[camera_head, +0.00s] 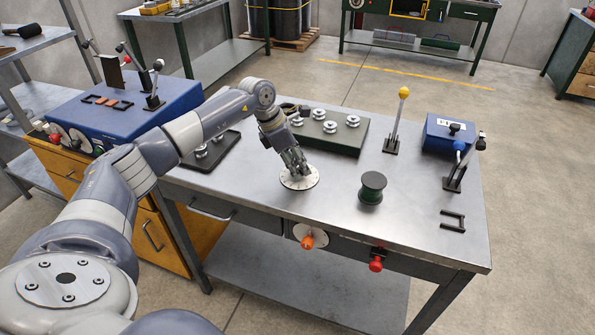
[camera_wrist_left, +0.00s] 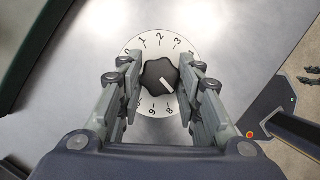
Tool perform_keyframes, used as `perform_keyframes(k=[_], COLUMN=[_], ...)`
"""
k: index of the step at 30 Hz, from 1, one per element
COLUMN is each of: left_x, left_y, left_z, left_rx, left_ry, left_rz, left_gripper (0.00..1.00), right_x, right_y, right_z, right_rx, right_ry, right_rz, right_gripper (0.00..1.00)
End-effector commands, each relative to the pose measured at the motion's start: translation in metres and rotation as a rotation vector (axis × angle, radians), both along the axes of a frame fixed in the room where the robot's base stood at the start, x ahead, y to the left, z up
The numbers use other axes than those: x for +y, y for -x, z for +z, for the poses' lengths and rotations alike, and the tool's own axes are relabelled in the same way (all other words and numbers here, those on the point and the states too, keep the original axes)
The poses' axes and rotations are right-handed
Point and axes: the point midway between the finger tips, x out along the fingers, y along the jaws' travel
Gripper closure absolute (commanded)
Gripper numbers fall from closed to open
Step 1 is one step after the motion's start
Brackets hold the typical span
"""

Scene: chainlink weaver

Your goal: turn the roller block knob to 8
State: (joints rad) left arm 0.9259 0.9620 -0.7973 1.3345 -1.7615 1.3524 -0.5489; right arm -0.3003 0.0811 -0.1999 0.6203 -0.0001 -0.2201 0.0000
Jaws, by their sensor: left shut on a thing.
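The roller block knob (camera_wrist_left: 160,75) is black and lobed, with a white pointer line, in the left wrist view. It sits at the middle of a round white dial plate (camera_wrist_left: 150,43), which also shows on the tabletop in the head view (camera_head: 299,184). Numerals 1, 2, 3 show at the top of the dial and 8, 9 at the bottom; the fingers hide others. The pointer slants to the lower right, to the right of the 8. My left gripper (camera_head: 298,168) has its fingers (camera_wrist_left: 161,84) on either side of the knob, shut on it. My right gripper is out of view.
Behind the dial is a dark block with several metal rollers (camera_head: 341,135). To the right stand a green spool (camera_head: 372,189), a yellow-topped lever (camera_head: 396,120) and a blue box (camera_head: 447,136). An orange knob (camera_head: 308,242) and a red knob (camera_head: 376,265) are on the table's front.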

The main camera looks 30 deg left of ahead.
Motion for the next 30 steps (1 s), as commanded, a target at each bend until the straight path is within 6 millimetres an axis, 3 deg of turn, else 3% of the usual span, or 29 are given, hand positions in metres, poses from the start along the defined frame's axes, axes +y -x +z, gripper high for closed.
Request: perform_keyframes(k=[3,15,30], left_x=[0.001,0.002,0.002], left_y=[-0.001,-0.002,-0.002], left_z=[-0.003,-0.001,0.0], left_rx=[-0.001,-0.001,0.0], left_ry=[-0.001,-0.001,-0.004], left_rz=[-0.099,-0.355,-0.432], left_gripper=[0.91,0.91,0.91], right_x=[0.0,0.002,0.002], right_y=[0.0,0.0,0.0], right_z=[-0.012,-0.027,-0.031], right_rx=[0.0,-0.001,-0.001], right_ry=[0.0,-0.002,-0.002], right_rz=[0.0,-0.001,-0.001], right_gripper=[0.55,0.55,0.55])
